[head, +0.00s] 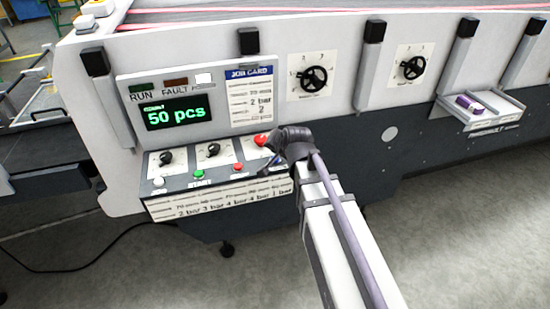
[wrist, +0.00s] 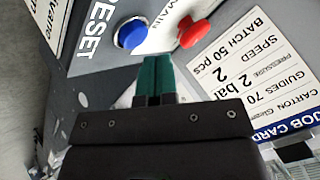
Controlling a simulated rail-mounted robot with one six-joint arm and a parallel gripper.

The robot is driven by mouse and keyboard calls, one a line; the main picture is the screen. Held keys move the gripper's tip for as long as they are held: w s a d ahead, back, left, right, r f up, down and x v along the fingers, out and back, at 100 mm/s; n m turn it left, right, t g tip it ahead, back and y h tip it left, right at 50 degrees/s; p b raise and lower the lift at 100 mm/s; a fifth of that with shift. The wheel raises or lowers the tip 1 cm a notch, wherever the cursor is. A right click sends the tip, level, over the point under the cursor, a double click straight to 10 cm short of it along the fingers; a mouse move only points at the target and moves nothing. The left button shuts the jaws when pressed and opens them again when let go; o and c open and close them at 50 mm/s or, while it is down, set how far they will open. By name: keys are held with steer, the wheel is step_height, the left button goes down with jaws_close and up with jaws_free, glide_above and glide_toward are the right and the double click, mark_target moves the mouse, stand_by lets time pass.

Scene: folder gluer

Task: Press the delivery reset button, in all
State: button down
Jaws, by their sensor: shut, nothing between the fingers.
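In the head view my gripper (head: 264,171) is small and dark, over the right end of the control panel (head: 158,190). My wrist hides part of that end.
A red knob (wrist: 196,34) near a "MAIN" label is right of the blue button in the wrist view.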

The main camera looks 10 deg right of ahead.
steer(key=shift+f, duration=0.1)
stand_by(0.7)
steer(key=shift+f+b, duration=0.3)
steer(key=shift+b, duration=0.1)
steer(key=shift+f+b, duration=0.5)
stand_by(0.5)
steer(key=shift+r, duration=0.1)
steer(key=shift+r+p, duration=0.8)
steer(key=shift+p, duration=0.1)
step_height(320, 180, up, 5)
steer(key=p, duration=0.5)
steer(key=shift+r, duration=0.15)
stand_by(0.3)
